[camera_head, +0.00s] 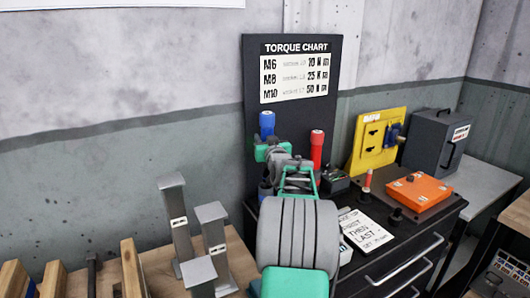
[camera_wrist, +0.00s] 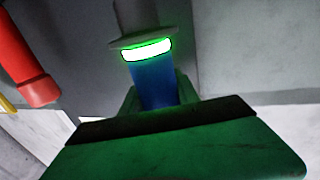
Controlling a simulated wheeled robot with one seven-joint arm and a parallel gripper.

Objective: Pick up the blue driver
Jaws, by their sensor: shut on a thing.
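The blue driver (camera_head: 267,123) stands upright in front of the torque chart board, its blue top showing above my gripper (camera_head: 268,150). My green gripper is shut on it. In the wrist view the blue driver (camera_wrist: 156,80) sits between the two fingers, with a bright green-white ring and a grey flange beyond the blue part. My arm hides the area beneath.
A red driver (camera_head: 317,147) is close on the right, also in the wrist view (camera_wrist: 25,70). The torque chart board (camera_head: 292,110) is behind. A black cabinet (camera_head: 405,262) bears an orange box (camera_head: 420,191) and a yellow panel (camera_head: 372,145). Grey posts (camera_head: 178,215) stand at left.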

